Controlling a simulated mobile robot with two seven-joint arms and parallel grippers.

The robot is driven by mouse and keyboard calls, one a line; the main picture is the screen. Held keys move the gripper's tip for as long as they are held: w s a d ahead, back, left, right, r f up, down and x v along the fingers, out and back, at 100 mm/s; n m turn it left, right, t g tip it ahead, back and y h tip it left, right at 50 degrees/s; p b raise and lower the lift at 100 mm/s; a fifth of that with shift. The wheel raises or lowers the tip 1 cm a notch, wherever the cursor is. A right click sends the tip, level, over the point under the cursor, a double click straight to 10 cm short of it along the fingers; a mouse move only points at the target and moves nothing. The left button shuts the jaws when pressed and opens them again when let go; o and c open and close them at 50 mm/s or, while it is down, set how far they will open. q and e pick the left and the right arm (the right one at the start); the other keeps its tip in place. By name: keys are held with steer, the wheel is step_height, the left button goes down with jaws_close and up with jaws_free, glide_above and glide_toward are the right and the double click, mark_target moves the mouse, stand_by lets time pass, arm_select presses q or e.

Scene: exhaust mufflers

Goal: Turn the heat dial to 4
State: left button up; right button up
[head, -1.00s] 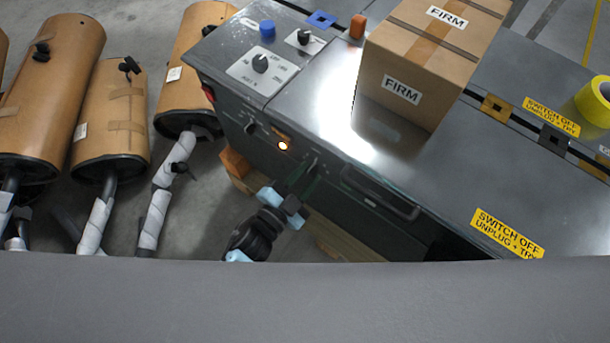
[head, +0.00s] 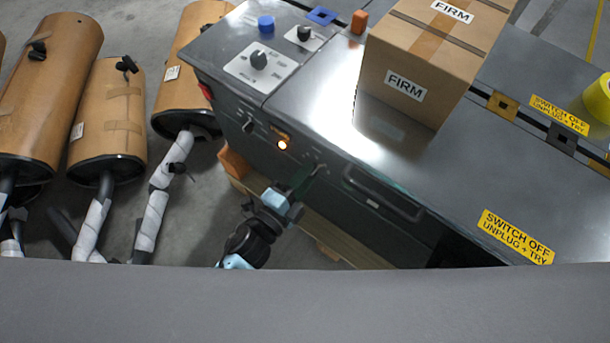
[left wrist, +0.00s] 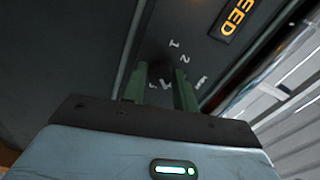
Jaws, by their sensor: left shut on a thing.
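My left gripper (head: 308,175) reaches the dark front face of the grey cabinet from below. In the left wrist view its two green fingers (left wrist: 165,92) are shut on a small dark dial (left wrist: 160,72). White figures, among them 1 and 2, stand around this dial; others are tilted or partly covered by the fingers. The dial's pointer and setting cannot be made out. In the head view the gripper mostly hides this dial. No heat label is readable beside it. My right gripper is not in view.
An orange lamp (head: 282,145) and a small knob (head: 248,126) are left of the gripper on the front face. A handle (head: 383,193) is to its right. Another dial (head: 258,60) is on top, near a carton (head: 420,60). Wrapped mufflers (head: 108,120) stand at left.

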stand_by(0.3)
arm_select(q)
steer(key=o, duration=1)
steer(key=shift+c, duration=0.2)
steer(key=v, duration=0.8)
steer(key=shift+p, duration=0.35)
